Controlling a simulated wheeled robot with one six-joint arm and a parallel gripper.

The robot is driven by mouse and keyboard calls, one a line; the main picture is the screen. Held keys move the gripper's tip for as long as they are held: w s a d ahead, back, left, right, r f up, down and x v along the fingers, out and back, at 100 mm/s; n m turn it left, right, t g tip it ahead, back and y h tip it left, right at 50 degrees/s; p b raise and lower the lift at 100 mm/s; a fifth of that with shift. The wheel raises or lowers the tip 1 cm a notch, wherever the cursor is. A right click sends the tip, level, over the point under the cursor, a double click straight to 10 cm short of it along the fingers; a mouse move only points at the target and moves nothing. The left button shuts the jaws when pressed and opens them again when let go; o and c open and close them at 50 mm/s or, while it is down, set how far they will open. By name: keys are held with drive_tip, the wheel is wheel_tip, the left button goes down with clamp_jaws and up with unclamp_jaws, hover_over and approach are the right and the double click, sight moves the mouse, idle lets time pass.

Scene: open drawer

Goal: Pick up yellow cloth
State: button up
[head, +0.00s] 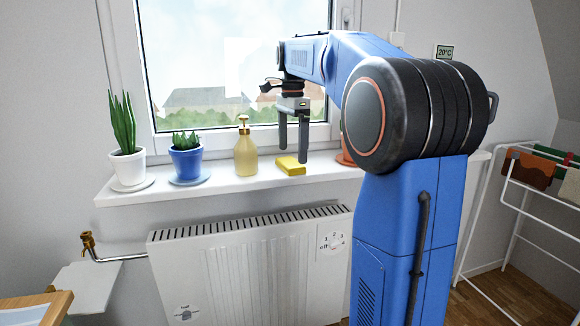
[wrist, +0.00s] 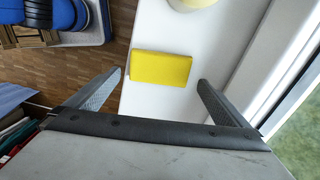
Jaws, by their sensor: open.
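The yellow cloth (head: 291,166) is a small folded block lying flat on the white window sill, right of the soap dispenser. In the wrist view the cloth (wrist: 160,68) lies ahead of the fingertips, between their lines and apart from both. My gripper (head: 293,154) points down over the sill at the cloth; its fingers are spread, with nothing between them. In the wrist view my gripper (wrist: 160,80) shows one finger on each side. In the head view the right finger looks close to the cloth's right end; I cannot tell the exact height.
The yellow pump dispenser (head: 246,153) stands just left of the cloth. A blue pot (head: 187,162) and a white pot (head: 128,167) with plants stand farther left. A terracotta pot (head: 345,155) is partly hidden behind my arm. The window is behind; the radiator (head: 250,265) is below.

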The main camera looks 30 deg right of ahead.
sight(292, 161)
drive_tip(key=shift+a+f, duration=0.1)
drive_tip(key=shift+f, duration=1.65)
drive_tip(key=c, duration=0.9)
drive_tip(key=shift+r, duration=0.15)
